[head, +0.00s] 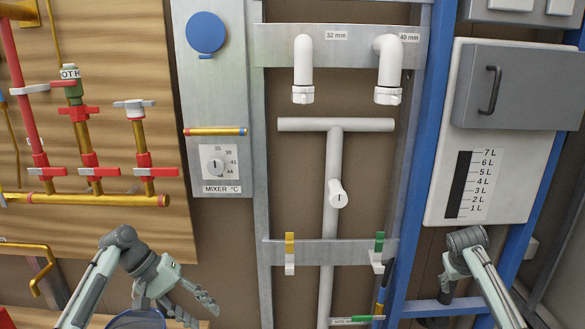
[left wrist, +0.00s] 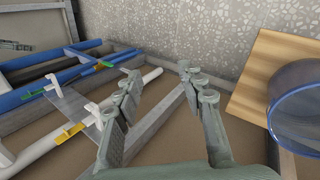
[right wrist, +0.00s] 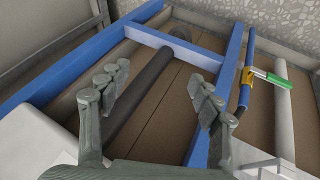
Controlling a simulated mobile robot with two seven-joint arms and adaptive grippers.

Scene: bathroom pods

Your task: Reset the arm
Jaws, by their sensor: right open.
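My left gripper (head: 193,306) is low at the left of the head view, in front of the lower wall. In the left wrist view (left wrist: 160,85) its fingers stand apart with nothing between them. My right gripper (head: 447,285) is low at the right, below the white panel with the litre scale; its fingers are partly hidden by its own wrist there. In the right wrist view (right wrist: 160,85) its fingers are spread and empty, pointing toward the blue frame. Neither gripper visibly touches anything.
A white T-shaped pipe (head: 334,185) stands in the metal frame between the arms. The mixer panel (head: 217,120) and red-valved copper pipes (head: 100,198) are at the left. A grey box with a handle (head: 520,88) is at upper right. A dark blue round bowl (left wrist: 300,108) stands near my left gripper.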

